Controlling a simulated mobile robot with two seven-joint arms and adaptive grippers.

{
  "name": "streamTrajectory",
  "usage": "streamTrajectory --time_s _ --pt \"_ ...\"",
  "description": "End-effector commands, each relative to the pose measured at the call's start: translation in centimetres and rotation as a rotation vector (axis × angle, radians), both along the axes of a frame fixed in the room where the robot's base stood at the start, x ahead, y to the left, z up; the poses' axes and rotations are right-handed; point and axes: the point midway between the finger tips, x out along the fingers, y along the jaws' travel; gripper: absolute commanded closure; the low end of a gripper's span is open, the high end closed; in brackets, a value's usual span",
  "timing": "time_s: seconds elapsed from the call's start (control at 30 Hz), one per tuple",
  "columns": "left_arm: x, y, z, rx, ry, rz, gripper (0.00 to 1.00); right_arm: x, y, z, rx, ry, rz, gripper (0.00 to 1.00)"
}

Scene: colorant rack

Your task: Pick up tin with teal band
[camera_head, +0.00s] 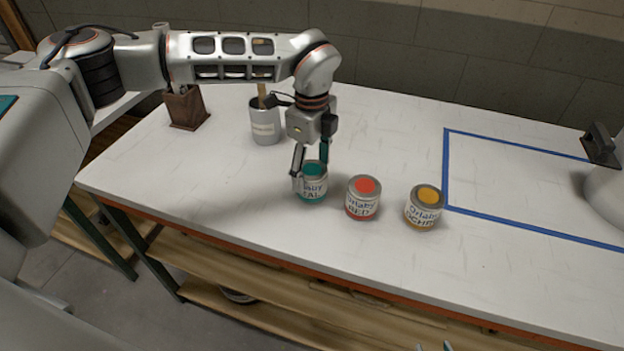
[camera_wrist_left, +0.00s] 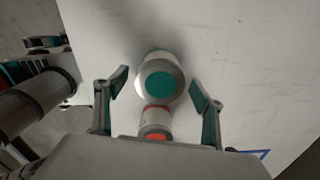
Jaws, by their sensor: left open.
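The tin with the teal band (camera_head: 314,188) stands upright on the white tabletop, leftmost in a row of three tins. Its round teal-centred lid (camera_wrist_left: 160,86) shows in the left wrist view between the fingers. My left gripper (camera_head: 311,165) is open and points down over this tin, one finger on either side. In the wrist view there are gaps between both fingers and the tin. Two small tips of what looks like my right gripper (camera_head: 433,347) show at the bottom edge of the head view; the rest is out of frame.
The red tin (camera_head: 362,198) stands close to the right of the teal tin, and the ochre tin (camera_head: 425,208) further right.

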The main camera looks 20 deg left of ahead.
Motion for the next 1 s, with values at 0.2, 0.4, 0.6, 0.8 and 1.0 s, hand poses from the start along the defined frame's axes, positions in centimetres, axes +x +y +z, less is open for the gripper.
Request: streamTrajectory --time_s 0.2,0.4,0.6,0.8,1.0 --pt "0.0 -0.1 -2.0 -0.001 -0.001 -0.001 0.32 0.7 0.1 1.1 0.003 -0.019 -0.001 0.62" --pt "0.0 -0.1 -2.1 -0.001 -0.001 -0.001 0.32 0.8 0.1 1.2 0.004 -0.022 -0.001 0.62" --pt "0.0 -0.1 -2.1 -0.001 -0.001 -0.001 0.76 0.8 0.1 1.2 0.003 -0.021 -0.001 0.62" --pt "0.0 -0.1 -2.1 -0.001 -0.001 -0.001 0.77 0.7 0.0 0.9 0.002 -0.017 -0.001 0.62" --pt "0.1 -0.1 -1.8 -0.001 -0.002 -0.001 0.77 0.6 0.0 0.7 0.001 -0.014 -0.001 0.62"
